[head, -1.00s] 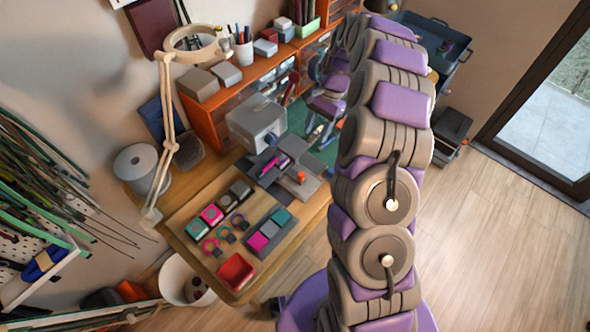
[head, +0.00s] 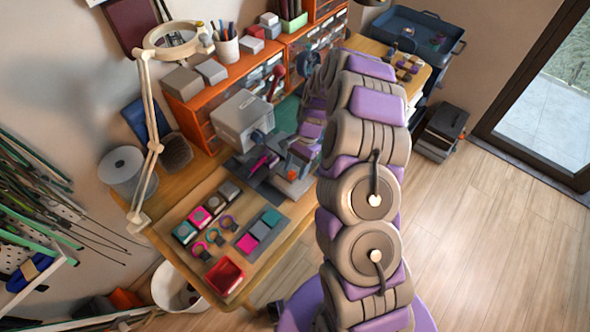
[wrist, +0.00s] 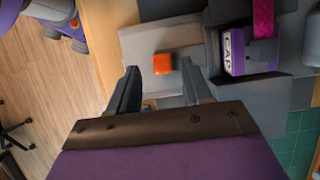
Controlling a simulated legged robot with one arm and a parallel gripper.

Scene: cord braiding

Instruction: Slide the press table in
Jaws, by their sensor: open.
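The press (head: 242,120) is a pale grey machine on the workbench, with dark grey plates in front of it. In the wrist view, the press table appears as a light grey plate (wrist: 140,42) bearing an orange knob (wrist: 162,64). My gripper (wrist: 159,80) is open, and its two dark fingers lie on either side of the knob in the picture. I cannot tell whether they touch it. A purple block marked "CAP" (wrist: 237,52) and a magenta band (wrist: 263,20) are to the right of the plate. In the head view, my arm's end partly hides the table.
A grey tray with coloured squares (head: 258,232), several small blocks and loops, and a red bin (head: 224,276) occupy the near bench. A lamp (head: 150,120) stands at left. A green mat (wrist: 300,145) borders the plates.

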